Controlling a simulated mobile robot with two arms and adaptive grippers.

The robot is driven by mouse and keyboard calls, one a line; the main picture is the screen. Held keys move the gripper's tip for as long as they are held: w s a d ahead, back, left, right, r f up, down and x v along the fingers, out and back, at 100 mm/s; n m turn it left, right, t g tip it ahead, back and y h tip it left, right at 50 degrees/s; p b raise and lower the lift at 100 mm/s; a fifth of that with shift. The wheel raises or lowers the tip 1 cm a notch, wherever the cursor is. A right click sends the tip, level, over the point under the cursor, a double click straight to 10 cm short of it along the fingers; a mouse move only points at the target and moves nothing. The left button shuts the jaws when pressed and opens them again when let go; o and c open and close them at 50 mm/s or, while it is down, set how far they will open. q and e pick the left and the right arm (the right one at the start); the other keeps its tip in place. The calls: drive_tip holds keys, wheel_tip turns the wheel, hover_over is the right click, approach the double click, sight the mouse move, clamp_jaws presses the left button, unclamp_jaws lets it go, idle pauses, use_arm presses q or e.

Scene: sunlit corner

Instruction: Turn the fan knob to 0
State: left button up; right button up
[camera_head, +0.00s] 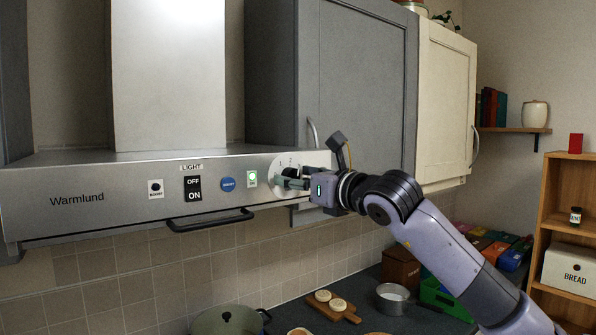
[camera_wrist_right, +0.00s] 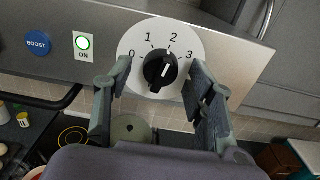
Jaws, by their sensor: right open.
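The fan knob (camera_wrist_right: 160,70) is black with a white pointer line, on a round white dial (camera_wrist_right: 129,49) marked 0, 1, 2 and 3. The pointer slants up and right, seemingly toward 2; the exact reading is hard to tell. In the head view the dial (camera_head: 287,160) is at the right end of the steel hood, and my gripper hides most of the knob. My right gripper (camera_head: 285,180) is in front of it. In the wrist view my right gripper (camera_wrist_right: 155,82) is open, one finger on each side of the knob, with visible gaps. My left gripper is out of view.
Left of the dial are a lit green indicator (camera_head: 252,178), a blue BOOST button (camera_head: 228,184) and the light switch (camera_head: 193,188). A black rail (camera_head: 210,222) runs along the hood's front edge. A grey cabinet (camera_head: 365,90) stands close to the right. Pots and food sit below.

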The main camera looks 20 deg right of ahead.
drive_tip(key=shift+c, duration=0.5)
drive_tip(key=c, duration=1.1)
